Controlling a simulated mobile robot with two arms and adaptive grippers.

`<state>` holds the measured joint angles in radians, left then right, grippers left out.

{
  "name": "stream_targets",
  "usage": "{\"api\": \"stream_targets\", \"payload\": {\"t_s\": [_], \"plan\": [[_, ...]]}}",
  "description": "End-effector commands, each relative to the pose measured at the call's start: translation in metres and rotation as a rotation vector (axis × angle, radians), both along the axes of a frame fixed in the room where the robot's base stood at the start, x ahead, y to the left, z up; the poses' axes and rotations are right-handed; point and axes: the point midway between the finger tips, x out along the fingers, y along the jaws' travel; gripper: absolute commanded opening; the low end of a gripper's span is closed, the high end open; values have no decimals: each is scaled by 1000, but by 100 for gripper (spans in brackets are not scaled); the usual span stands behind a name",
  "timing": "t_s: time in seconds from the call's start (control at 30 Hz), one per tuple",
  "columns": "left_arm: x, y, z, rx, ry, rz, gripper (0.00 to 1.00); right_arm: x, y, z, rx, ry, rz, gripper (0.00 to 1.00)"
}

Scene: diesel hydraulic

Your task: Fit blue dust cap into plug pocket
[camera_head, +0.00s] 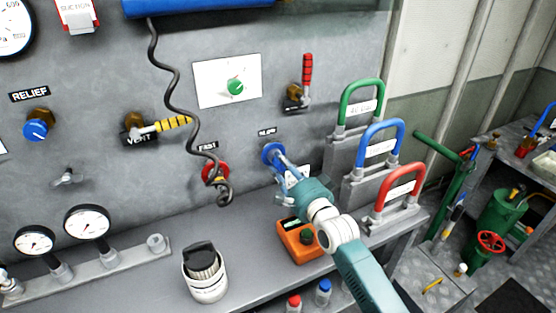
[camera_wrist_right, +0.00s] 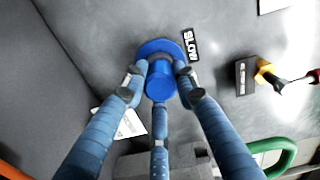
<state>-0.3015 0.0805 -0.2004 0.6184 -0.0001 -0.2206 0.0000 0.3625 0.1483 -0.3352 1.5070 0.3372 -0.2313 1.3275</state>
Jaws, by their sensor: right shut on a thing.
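A blue dust cap (camera_head: 272,153), round with a wide flange, sits at the grey panel (camera_wrist_right: 100,30) by the SLOW label (camera_head: 267,132). It also shows in the right wrist view (camera_wrist_right: 160,80), between the fingers, its flange against or very close to the panel. My right gripper (camera_head: 281,165) is shut on the cap, its blue fingers around the cap's body (camera_wrist_right: 158,84). What lies behind the flange is hidden. I cannot make out for certain which thing is the plug pocket. My left gripper is not in view.
A red fitting (camera_head: 215,171) with a hanging black cable (camera_head: 172,85) is left of the cap. Green (camera_head: 361,95), blue (camera_head: 381,137) and red (camera_head: 400,184) handles stand right of my gripper. An orange device (camera_head: 299,241) and a white jar (camera_head: 204,275) stand on the shelf.

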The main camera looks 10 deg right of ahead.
Motion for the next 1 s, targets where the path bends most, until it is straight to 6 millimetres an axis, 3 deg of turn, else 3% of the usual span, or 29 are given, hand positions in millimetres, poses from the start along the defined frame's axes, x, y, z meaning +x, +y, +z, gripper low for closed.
{"api": "stream_targets", "payload": {"t_s": [1.0], "plan": [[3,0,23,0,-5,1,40,-28,-11,0,-1,2,0,0]]}}
